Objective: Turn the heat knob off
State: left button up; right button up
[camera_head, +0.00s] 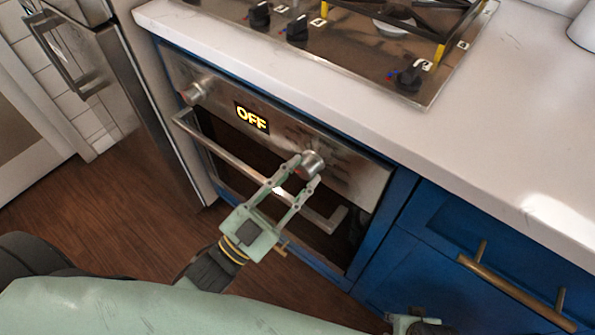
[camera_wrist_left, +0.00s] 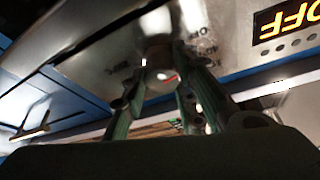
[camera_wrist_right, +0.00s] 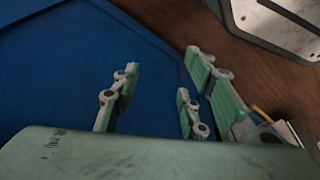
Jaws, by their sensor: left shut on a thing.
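The oven's right knob (camera_head: 312,163) is a round metal knob on the steel control panel. My left gripper (camera_head: 308,172) has its fingers on either side of this knob and is shut on it. A second knob (camera_head: 195,92) is at the panel's left end. The display (camera_head: 252,118) between them reads OFF in yellow. My right gripper (camera_wrist_right: 155,88) is open and empty, near a blue cabinet front.
A steel oven handle (camera_head: 250,170) runs just below the panel, under my left gripper. A white counter (camera_head: 330,95) with a gas cooktop (camera_head: 345,65) and its black knobs lies above. A blue drawer with a brass handle (camera_head: 515,285) is at the right.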

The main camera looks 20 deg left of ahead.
pick_arm(q)
jog(key=shift+s+d+f+n, duration=0.15)
jog(key=shift+d+f+n, duration=0.15)
jog(key=shift+f, duration=0.1)
pick_arm(e)
jog(key=shift+s+f, duration=0.15)
jog(key=shift+f, duration=0.6)
pick_arm(q)
jog(key=o, duration=1)
jog(key=shift+r, duration=0.1)
pick_arm(e)
jog(key=shift+d, duration=0.1)
pick_arm(q)
jog(key=shift+a, duration=0.15)
jog(key=v, duration=1.2)
